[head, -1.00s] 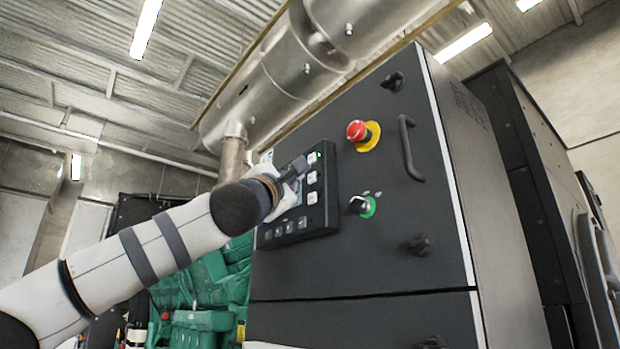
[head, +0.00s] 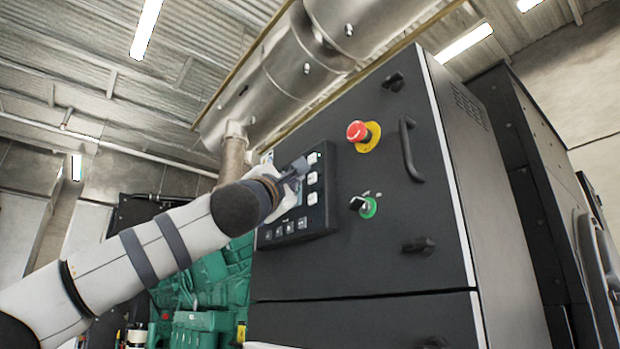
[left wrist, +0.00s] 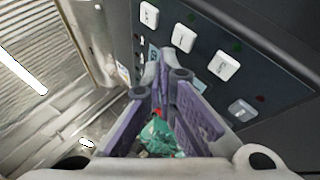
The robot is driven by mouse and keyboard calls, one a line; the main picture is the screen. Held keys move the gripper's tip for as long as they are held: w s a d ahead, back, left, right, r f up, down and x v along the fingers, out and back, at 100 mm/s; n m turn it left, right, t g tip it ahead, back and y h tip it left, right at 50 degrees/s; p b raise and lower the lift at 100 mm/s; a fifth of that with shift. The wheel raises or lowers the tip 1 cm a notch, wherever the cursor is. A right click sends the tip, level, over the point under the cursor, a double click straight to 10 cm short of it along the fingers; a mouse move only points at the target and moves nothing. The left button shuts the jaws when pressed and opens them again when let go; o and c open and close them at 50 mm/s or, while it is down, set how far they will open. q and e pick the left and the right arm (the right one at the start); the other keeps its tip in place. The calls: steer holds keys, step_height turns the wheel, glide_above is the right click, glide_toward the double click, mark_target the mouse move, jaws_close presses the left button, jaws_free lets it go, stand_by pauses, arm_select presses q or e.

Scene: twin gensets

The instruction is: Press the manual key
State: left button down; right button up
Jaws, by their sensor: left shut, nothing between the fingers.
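The control panel (head: 325,218) is a dark unit on the cabinet front with several white square keys. In the head view, white keys run down its right side, such as a middle key (head: 312,178) and a lower key (head: 312,198). I cannot read which one is the manual key. My left gripper (head: 304,164) is shut and empty, its tips close to the upper key (head: 314,158). In the left wrist view, its fingertips (left wrist: 163,68) are near the panel face beside a row of white keys (left wrist: 184,38); contact cannot be told. My right gripper is not in view.
A red emergency stop (head: 357,131) on a yellow disc, a black handle (head: 410,148) and a rotary switch (head: 361,206) with a green ring stick out right of the panel. Green machinery (head: 205,290) stands behind my left arm. A large metal duct (head: 270,85) runs above.

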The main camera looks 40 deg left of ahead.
arm_select(q)
steer(key=shift+w+d, duration=0.1)
steer(key=shift+w, duration=0.35)
steer(key=shift+w+d, duration=0.15)
steer(key=shift+w, duration=0.3)
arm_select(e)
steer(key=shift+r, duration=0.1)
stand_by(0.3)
arm_select(q)
steer(key=shift+s, duration=0.1)
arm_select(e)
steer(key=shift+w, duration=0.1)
arm_select(q)
steer(key=shift+s+a+p, duration=0.25)
steer(key=shift+s+p, duration=0.15)
steer(key=shift+s, duration=0.45)
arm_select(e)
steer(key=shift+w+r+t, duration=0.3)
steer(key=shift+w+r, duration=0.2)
arm_select(q)
steer(key=s, duration=0.2)
steer(key=s+a, duration=0.1)
steer(key=s, duration=0.2)
steer(key=shift+s+a, duration=0.3)
steer(key=shift+a, duration=0.05)
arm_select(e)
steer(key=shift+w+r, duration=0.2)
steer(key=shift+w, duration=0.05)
